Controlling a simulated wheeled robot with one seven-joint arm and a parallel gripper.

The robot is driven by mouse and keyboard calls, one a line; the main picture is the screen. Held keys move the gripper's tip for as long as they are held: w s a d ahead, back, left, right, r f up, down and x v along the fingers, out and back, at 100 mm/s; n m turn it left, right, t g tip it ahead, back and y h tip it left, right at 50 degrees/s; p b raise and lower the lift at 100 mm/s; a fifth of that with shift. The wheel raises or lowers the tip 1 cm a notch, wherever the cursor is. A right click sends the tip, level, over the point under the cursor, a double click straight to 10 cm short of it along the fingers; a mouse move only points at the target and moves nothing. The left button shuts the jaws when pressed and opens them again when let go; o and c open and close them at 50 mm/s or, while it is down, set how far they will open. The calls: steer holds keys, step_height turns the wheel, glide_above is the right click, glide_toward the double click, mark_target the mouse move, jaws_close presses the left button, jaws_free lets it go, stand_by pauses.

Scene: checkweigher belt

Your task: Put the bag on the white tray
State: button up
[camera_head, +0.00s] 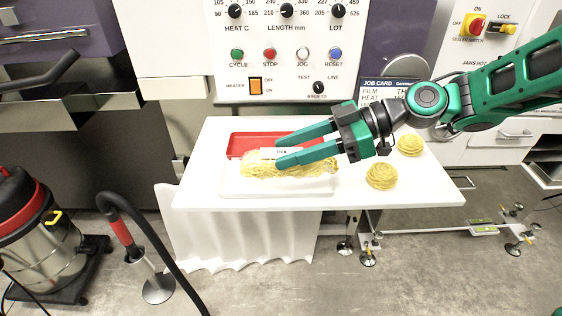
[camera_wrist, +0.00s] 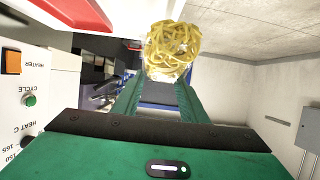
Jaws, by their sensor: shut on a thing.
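The bag (camera_head: 292,170) is clear, with yellow noodles inside and a white label. My gripper (camera_head: 281,152) is shut on it, with a green finger along each side. The bag lies lengthwise over the white tray (camera_head: 229,188) in the head view; I cannot tell whether it touches the tray. In the wrist view the bag (camera_wrist: 172,50) shows between and beyond the fingertips. My fingers hide part of the bag, and the bag hides much of the tray.
A red tray (camera_head: 237,145) lies just behind the white tray. Two loose noodle nests (camera_head: 382,176) (camera_head: 410,145) sit on the white table (camera_head: 420,190) to the right. A control panel (camera_head: 287,50) stands behind. A vacuum cleaner (camera_head: 35,230) and its hose are at the left.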

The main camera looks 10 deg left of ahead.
steer(key=w+f, duration=0.1)
steer(key=f, duration=0.1)
steer(key=w+a+f, duration=0.1)
steer(key=w+f, duration=0.1)
steer(key=w+a+f, duration=0.1)
steer(key=f, duration=0.2)
steer(key=shift+w+a+f, duration=0.1)
steer(key=shift+w+a, duration=0.1)
steer(key=shift+w, duration=0.1)
steer(key=o, duration=1.2)
steer(key=v, duration=0.7)
steer(key=shift+d, duration=0.25)
